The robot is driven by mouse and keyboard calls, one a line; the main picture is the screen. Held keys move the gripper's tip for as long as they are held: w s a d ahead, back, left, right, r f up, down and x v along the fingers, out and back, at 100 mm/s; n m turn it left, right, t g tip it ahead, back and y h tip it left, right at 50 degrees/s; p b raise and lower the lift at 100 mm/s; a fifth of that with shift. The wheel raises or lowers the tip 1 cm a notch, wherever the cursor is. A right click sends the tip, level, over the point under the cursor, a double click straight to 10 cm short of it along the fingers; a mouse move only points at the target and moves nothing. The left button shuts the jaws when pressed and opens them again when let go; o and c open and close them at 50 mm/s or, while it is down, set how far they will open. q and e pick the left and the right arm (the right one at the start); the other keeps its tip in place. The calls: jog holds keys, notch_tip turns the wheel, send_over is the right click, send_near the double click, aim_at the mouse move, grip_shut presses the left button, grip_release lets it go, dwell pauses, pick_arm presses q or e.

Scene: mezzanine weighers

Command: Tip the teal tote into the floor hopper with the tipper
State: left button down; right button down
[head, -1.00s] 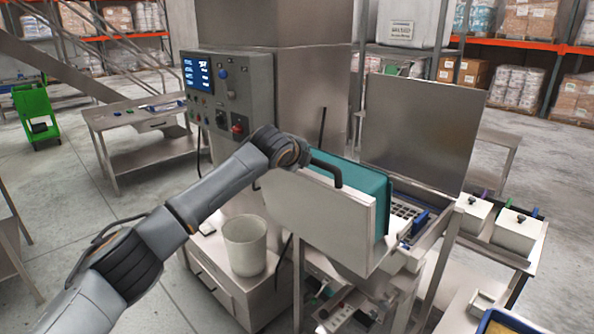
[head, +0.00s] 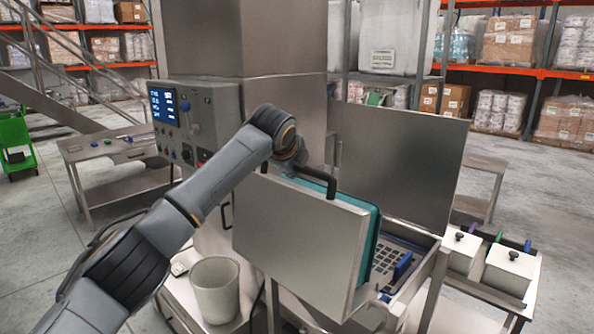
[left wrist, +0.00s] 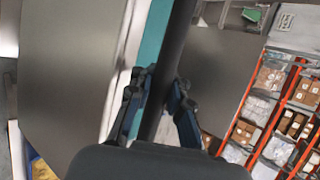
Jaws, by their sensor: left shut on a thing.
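The teal tote (head: 373,232) stands behind a grey metal front plate (head: 295,245) of the tipper. Only its upper and right edges show there; a teal strip (left wrist: 153,45) shows in the left wrist view. A black bar handle (head: 320,180) sits at the plate's top. My left gripper (left wrist: 160,95) is shut on this handle, with its fingers on either side of the bar. In the head view its fingers are mostly hidden behind the wrist. The right gripper is out of view.
An upright metal plate (head: 405,160) stands behind the tote. A grid with a blue piece (head: 402,268) lies to its right. A control panel (head: 195,125) is at left, and a white bin (head: 215,290) stands below it. Lidded boxes (head: 510,268) are at right.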

pick_arm(q)
jog(key=shift+w+r, duration=0.1)
jog(key=shift+r, duration=0.5)
jog(key=c, duration=1.3)
grip_release()
jog(key=shift+o, duration=0.2)
jog(key=shift+f, duration=0.15)
jog(key=shift+s, duration=0.25)
jog(key=v, duration=1.2)
